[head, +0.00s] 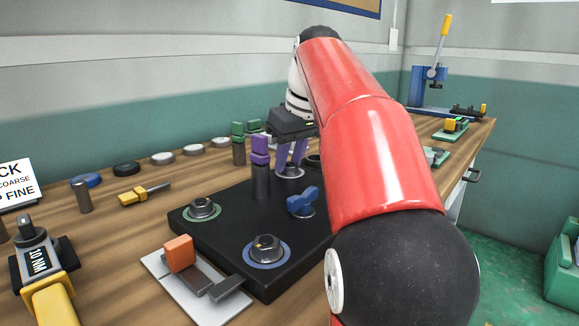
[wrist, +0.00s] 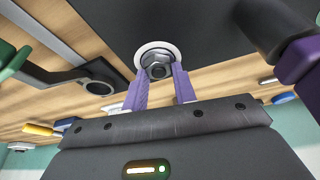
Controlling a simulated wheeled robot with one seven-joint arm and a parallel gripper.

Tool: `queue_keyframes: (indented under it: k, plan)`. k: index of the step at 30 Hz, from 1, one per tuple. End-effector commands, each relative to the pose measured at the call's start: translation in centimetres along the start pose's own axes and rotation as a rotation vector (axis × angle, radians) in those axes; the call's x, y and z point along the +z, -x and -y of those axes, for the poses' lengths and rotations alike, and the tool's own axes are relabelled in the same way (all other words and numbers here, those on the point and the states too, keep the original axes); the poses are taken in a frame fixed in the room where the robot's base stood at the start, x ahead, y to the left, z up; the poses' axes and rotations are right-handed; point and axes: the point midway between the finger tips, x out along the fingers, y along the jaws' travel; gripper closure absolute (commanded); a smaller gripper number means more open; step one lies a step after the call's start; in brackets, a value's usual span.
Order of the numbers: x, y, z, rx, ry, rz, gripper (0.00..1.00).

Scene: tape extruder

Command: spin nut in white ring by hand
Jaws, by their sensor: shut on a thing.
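The white ring (head: 291,172) lies on the far part of the black plate, and my arm hides part of the area around it. In the wrist view the white ring (wrist: 139,57) surrounds a grey metal nut (wrist: 158,62). My gripper (head: 297,158) points down at this ring with its purple fingers. In the wrist view the fingertips (wrist: 157,74) are closed on the sides of the nut. The black plate (head: 240,270) also carries a nut in a green ring (head: 203,209), a bolt in a blue ring (head: 266,251) and a blue wing nut (head: 303,201).
An orange-handled tool (head: 180,254) lies on a pale tray at the front. A yellow torque tool (head: 45,270) is at front left. A blue press (head: 430,85) stands at far right.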

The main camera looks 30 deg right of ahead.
Motion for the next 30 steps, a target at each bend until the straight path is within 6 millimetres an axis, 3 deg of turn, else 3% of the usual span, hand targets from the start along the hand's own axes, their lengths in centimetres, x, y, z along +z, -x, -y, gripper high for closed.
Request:
queue_keyframes:
  k: [6, 14, 23, 30]
  plan:
    - [-0.04, 0.12, 0.04, 0.007, -0.016, -0.001, 1.0]
    - [-0.05, 0.13, 0.07, 0.08, -0.218, -0.001, 1.0]
    - [-0.03, 0.11, 0.01, 0.088, -0.239, -0.001, 1.0]
    - [-0.08, 0.21, 0.06, 0.156, -0.424, -0.001, 1.0]
